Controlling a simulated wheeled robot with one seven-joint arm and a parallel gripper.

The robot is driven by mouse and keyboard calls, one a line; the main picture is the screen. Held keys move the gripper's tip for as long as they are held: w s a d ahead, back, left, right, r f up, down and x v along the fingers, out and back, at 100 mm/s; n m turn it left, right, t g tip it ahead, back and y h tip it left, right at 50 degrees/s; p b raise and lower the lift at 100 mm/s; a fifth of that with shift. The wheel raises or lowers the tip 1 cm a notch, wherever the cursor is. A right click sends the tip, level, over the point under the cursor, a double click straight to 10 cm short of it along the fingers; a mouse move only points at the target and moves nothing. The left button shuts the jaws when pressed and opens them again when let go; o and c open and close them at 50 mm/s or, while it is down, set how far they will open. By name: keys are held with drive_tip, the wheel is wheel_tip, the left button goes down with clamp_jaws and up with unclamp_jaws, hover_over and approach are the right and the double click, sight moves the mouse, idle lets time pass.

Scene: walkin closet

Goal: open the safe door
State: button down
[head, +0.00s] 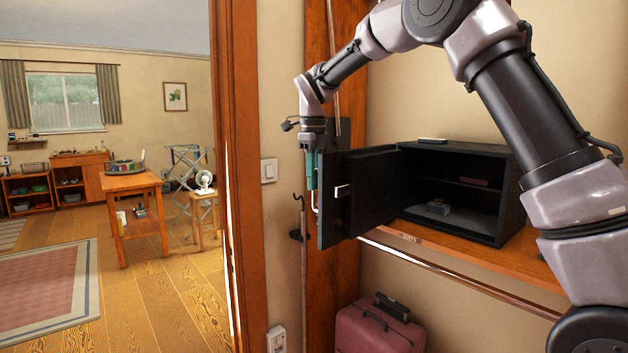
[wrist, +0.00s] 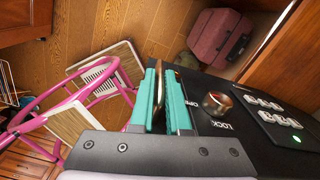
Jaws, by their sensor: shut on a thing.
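The black safe (head: 475,195) sits on a wooden shelf. Its door (head: 370,190) stands wide open, swung out to the left, and the interior with its inner shelf shows. My gripper (head: 311,172) is at the door's outer face near its free edge. In the wrist view my teal fingers (wrist: 164,80) are shut on the door handle, which is mostly hidden between them; a pale piece of handle (head: 315,203) shows below the gripper in the head view. The door's front (wrist: 205,143) carries a round knob (wrist: 217,102), the word LOCK and a keypad (wrist: 272,112) with a green light.
A door frame (head: 240,180) is close on the left.

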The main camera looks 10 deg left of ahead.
drive_tip(key=c, duration=0.9)
unclamp_jaws()
wheel_tip(320, 180, up, 11)
drive_tip(key=shift+f, duration=0.1)
drive_tip(key=shift+d, duration=0.1)
drive_tip(key=s+d+r+n+t+y, duration=0.1)
drive_tip(key=s+d+r+n, duration=0.15)
drive_tip(key=d, duration=0.45)
drive_tip(key=s+d+r+n+t, duration=0.1)
drive_tip(key=s+d+n, duration=0.25)
drive_tip(key=d, duration=0.35)
drive_tip(key=s+d+r+n+t+y, duration=0.1)
drive_tip(key=s+d+r+n, duration=0.15)
drive_tip(key=d, duration=0.45)
drive_tip(key=s+d+f+n+t, duration=0.1)
drive_tip(key=s+d+f+n, duration=0.2)
drive_tip(key=s+d, duration=0.1)
drive_tip(key=s+d+f+n+t, duration=0.1)
drive_tip(key=s+d+f+n, duration=0.1)
drive_tip(key=s+d+n, duration=0.2)
drive_tip(key=s+d+f+n+t, duration=0.2)
drive_tip(key=s+d+f+n, duration=0.1)
drive_tip(key=s, duration=0.5)
drive_tip(key=shift+s+d+f+n, duration=0.35)
drive_tip(key=shift+d+n, duration=0.1)
drive_tip(key=shift+n, duration=0.1)
